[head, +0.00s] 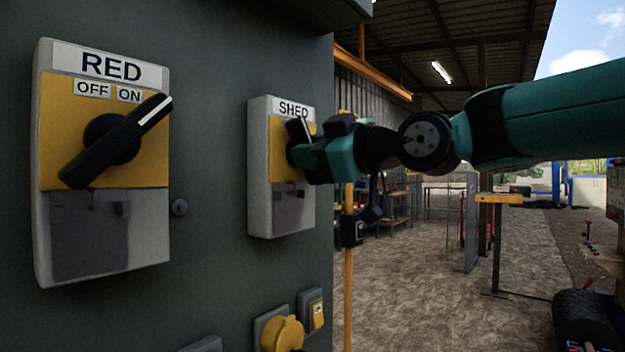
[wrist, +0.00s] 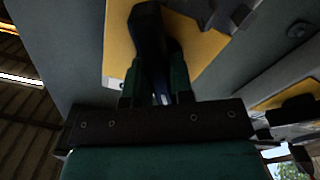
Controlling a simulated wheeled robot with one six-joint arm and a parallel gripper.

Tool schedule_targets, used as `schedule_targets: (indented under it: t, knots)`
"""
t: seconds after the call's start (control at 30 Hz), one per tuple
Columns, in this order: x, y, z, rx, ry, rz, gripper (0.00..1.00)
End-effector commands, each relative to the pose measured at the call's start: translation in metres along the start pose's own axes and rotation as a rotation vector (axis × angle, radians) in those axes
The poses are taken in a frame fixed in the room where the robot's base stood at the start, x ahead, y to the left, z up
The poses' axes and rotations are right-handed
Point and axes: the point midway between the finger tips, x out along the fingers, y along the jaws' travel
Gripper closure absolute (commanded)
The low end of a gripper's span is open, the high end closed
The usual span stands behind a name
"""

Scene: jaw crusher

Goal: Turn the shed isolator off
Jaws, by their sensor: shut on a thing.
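The shed isolator (head: 259,200) is a pale grey box with a yellow plate, labelled SHED, on the dark grey cabinet. Its black rotary handle (head: 295,130) is mostly hidden behind my gripper (head: 308,155) in the head view. In the wrist view the black handle (wrist: 147,28) stands over the yellow plate (wrist: 195,40), and my gripper (wrist: 157,90) has its green fingers on both sides of it, shut on it. The OFF and ON labels of this isolator are hidden, so I cannot tell which one the handle points to.
A similar isolator labelled RED (head: 150,220) is on the left of the same cabinet (head: 215,150), its black handle (head: 115,140) tilted toward ON. A yellow knob (head: 284,334) sits low on the cabinet. Open ground (head: 420,300) lies to the right.

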Motion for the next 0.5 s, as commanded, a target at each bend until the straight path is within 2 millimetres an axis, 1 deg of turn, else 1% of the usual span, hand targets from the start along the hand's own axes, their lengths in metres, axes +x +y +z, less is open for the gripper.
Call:
schedule_targets:
  t: [0.03, 0.3, 0.5]
  knots:
    - [0.0001, -0.0042, 0.0051, -0.034, 0.0, -0.003, 1.0]
    - [0.0002, -0.0033, 0.0032, -0.177, -0.001, -0.005, 1.0]
    - [0.0003, -0.0026, 0.0018, -0.229, -0.001, -0.005, 1.0]
